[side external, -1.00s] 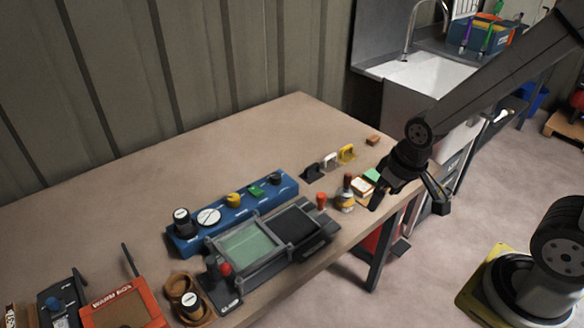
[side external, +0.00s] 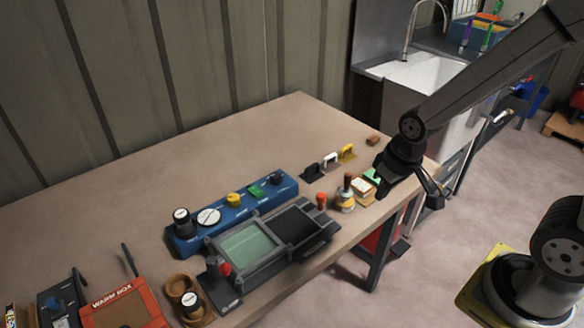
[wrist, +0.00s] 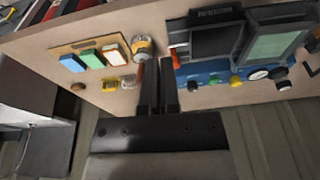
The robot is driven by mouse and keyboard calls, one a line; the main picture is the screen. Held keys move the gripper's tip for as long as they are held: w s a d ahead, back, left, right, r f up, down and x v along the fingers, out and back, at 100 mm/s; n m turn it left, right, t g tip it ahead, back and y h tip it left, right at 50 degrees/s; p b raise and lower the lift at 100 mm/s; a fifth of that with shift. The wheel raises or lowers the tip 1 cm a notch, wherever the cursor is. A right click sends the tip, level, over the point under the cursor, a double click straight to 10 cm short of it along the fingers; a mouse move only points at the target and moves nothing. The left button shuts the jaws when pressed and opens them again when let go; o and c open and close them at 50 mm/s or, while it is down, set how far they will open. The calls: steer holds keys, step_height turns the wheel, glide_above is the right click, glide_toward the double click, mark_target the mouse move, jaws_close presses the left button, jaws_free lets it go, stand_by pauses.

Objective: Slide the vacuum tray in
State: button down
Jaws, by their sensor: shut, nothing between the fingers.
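The grey vacuum tray unit (side external: 218,247) lies along the bench's front edge, with a pale green window in its frame. Its dark tray section (side external: 296,226) extends from the right side of the frame, beside an orange-red knob (side external: 321,200). The unit also shows at upper right in the wrist view (wrist: 235,38). My gripper (side external: 384,192) is above the bench's front right area, to the right of the unit and apart from it. In the wrist view my gripper (wrist: 158,66) has both fingers together, with nothing between them.
A blue rail with knobs (side external: 215,221) runs behind the unit. A small bottle (side external: 345,197) and coloured blocks (side external: 362,188) stand between my gripper and the unit. Black, white and yellow handles (side external: 330,162) sit behind. An orange warm box (side external: 122,300) is at front left.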

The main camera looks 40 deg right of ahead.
steer(key=w+d+f+m+g+y, duration=0.1)
steer(key=w+d+m, duration=0.3)
steer(key=w, duration=0.6)
steer(key=w+d+f+m+g+y, duration=0.1)
steer(key=w+d+m+g+y, duration=0.1)
steer(key=w+m, duration=0.5)
steer(key=shift+w+d+m+g+y, duration=0.4)
steer(key=shift+w+d+g, duration=0.3)
steer(key=shift+w+d, duration=0.95)
steer(key=shift+w+a+f, duration=0.1)
steer(key=shift+w+a, duration=0.1)
steer(key=shift+a, duration=0.1)
steer(key=x, duration=1)
steer(key=shift+f, duration=0.1)
steer(key=shift+s+a, duration=0.25)
steer(key=shift+a, duration=0.3)
steer(key=shift+s+a, duration=0.3)
steer(key=shift+a, duration=0.3)
steer(key=shift+s+a, duration=0.3)
steer(key=shift+a, duration=0.3)
